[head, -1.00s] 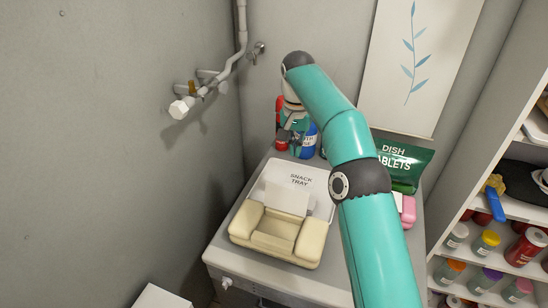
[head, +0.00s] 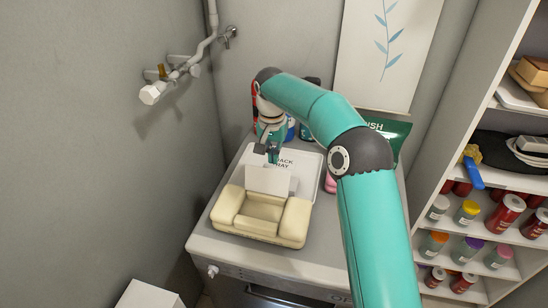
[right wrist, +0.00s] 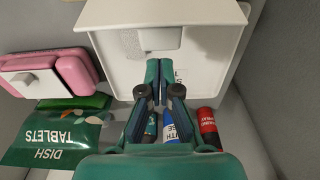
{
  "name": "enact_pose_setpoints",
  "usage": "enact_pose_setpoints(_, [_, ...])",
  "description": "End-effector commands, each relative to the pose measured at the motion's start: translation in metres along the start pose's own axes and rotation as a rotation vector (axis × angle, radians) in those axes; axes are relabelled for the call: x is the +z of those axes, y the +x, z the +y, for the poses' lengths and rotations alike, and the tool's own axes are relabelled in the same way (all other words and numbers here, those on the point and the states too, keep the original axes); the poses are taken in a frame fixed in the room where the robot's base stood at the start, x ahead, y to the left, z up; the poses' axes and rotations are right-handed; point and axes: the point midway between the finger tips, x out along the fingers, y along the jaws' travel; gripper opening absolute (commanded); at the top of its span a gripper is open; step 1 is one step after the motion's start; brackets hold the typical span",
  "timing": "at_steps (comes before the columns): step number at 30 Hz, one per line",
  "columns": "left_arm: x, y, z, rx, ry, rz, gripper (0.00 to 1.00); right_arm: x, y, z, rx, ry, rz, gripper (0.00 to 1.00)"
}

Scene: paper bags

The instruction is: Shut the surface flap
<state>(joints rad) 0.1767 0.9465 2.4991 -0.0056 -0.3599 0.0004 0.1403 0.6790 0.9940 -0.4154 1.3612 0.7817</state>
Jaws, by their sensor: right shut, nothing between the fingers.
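A cream, rounded-edged box (head: 252,232) with a recess in its middle stands on the grey counter. A pale flap (head: 266,180) stands raised at its back edge. My right gripper (head: 273,157) points down just behind the top of the flap, over the white snack tray (head: 309,170); whether it touches the flap is not clear. In the right wrist view the gripper (right wrist: 158,70) has its fingers together and empty, against the white tray (right wrist: 205,55), near a pale block that may be the flap (right wrist: 152,38). My left gripper is not in view.
Bottles (right wrist: 178,125) and a green dish tablets bag (head: 393,132) stand at the counter's back. A pink item (head: 330,184) sits right of the tray. A pipe with a tap (head: 152,94) is on the left wall. Shelves with jars (head: 466,212) are at right.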

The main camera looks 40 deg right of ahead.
Motion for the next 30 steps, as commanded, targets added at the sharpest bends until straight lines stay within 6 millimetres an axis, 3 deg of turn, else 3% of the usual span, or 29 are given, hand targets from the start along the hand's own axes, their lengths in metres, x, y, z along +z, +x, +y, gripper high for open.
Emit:
enact_pose_setpoints(7, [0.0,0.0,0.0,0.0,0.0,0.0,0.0,0.012,-0.005,0.001,-0.001,0.001,0.001,0.0])
enact_pose_setpoints(19, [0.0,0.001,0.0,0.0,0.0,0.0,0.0,0.011,-0.005,0.003,0.0,0.003,0.002,0.0])
enact_pose_setpoints(30, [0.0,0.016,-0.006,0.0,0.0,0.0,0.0,0.016,-0.007,0.0,-0.001,0.002,0.057,0.0])
